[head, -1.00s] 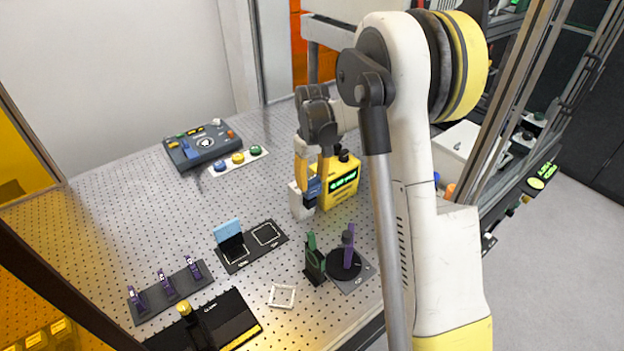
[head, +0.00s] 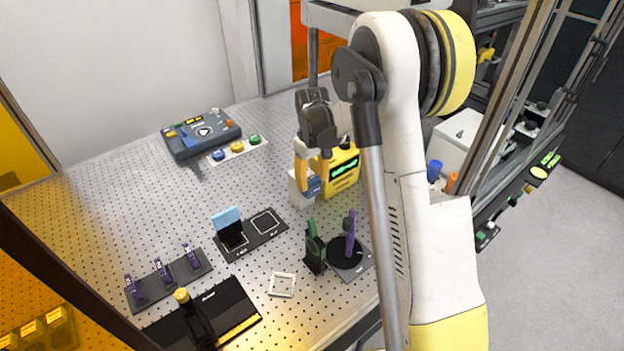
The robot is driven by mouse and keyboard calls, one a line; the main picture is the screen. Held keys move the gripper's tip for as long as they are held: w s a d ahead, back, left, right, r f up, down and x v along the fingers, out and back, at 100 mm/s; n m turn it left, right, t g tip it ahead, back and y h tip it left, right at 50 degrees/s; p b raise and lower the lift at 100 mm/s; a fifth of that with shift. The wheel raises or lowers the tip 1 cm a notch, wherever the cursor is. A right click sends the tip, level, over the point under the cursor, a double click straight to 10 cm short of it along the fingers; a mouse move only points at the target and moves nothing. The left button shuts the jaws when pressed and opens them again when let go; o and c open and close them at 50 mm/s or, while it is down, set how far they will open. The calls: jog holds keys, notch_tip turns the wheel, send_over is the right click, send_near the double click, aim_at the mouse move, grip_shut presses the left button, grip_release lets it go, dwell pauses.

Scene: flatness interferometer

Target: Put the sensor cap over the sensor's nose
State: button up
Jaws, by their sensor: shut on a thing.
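My gripper (head: 312,185) is at the back right of the perforated table, in front of the yellow unit with the green display (head: 343,172). Its yellow fingers point down and are shut on a small blue piece (head: 314,188), apparently the sensor cap. A pale block (head: 297,192) stands directly beside and behind the fingertips; it may be part of the sensor. The fingers and wrist hide the sensor's nose, and I cannot tell whether the blue piece touches it.
A black pad plate (head: 262,243) with an upright light-blue card, a green-and-black holder (head: 314,250), a round black stage (head: 346,254) and a white square frame (head: 282,285) stand nearer. A grey console (head: 185,148) is back left. The middle left of the table (head: 120,220) is clear.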

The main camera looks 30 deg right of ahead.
jog(key=shift+f+b, duration=0.4)
jog(key=shift+f, duration=0.05)
dwell(0.4)
jog(key=o, duration=1.1)
jog(key=shift+c, duration=0.2)
jog(key=shift+r, duration=0.15)
jog(key=shift+r+p, duration=1.85)
jog(key=shift+r, duration=1.55)
